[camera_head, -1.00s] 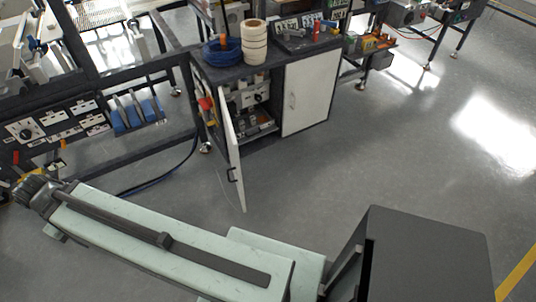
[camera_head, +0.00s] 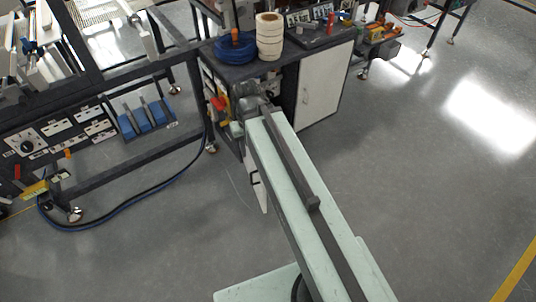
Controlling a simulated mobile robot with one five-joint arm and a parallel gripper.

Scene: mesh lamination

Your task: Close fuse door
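The fuse door is a narrow white cabinet door (camera_head: 262,194) with a dark handle, hinged at the left of the dark cabinet (camera_head: 284,68). It stands open, swung out toward me. My pale green arm crosses in front and hides most of the door and the cabinet's opening. My gripper (camera_head: 248,98) is at the arm's far end, by the cabinet opening near the door's upper part. Its fingers are too small and blended with the dark parts behind to tell if they are open or touching the door.
A second white door (camera_head: 322,88) on the cabinet's right is shut. A blue cable coil (camera_head: 236,47) and a stack of cream rolls (camera_head: 269,37) stand on the cabinet top. A dark frame with control panels (camera_head: 68,140) is at the left. The floor at right is clear.

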